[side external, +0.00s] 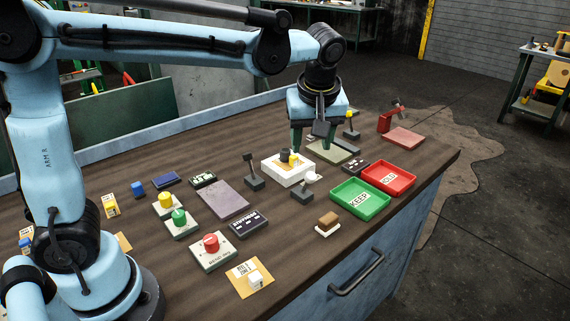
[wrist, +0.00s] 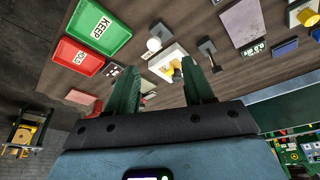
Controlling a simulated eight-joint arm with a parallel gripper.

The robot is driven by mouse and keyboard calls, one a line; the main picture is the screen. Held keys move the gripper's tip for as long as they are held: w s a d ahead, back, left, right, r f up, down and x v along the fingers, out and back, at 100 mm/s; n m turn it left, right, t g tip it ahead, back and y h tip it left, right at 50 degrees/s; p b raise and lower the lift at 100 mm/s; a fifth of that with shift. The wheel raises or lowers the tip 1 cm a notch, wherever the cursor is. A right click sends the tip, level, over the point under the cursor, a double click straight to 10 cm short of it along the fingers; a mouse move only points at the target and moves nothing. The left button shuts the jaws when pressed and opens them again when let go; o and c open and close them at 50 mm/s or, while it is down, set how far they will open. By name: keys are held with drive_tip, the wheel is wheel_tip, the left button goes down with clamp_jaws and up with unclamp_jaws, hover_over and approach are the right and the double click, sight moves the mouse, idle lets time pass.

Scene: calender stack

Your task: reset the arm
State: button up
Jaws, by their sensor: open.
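My gripper (side external: 312,148) is above the far right part of the workbench, pointing down, its two green fingers spread apart. In the wrist view my gripper (wrist: 160,65) is open, with nothing held between its fingers. A white block (side external: 280,174) with a yellow patch and a small dark and yellow piece on top stands just below and left of the fingers. The white block (wrist: 182,53) also shows between and beyond the fingers in the wrist view. I cannot tell the exact height of the fingers above it.
A green KEEP tray (side external: 342,207) and a red tray (side external: 402,188) lie near the front right edge. Red, green and yellow buttons (side external: 211,241) stand to the left. A lever (side external: 251,168) stands beside the white block. A red device (side external: 387,120) stands at the far right.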

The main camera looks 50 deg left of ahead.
drive_tip(key=s+a+f+m+t+h, duration=0.1)
drive_tip(key=s+f+m+t, duration=0.1)
drive_tip(key=s+m, duration=0.3)
drive_tip(key=s+a+f+m+t+h, duration=0.2)
drive_tip(key=s+m+t, duration=0.1)
drive_tip(key=s+m, duration=0.3)
drive_tip(key=shift+s+a+f+m, duration=0.3)
drive_tip(key=shift+s, duration=0.45)
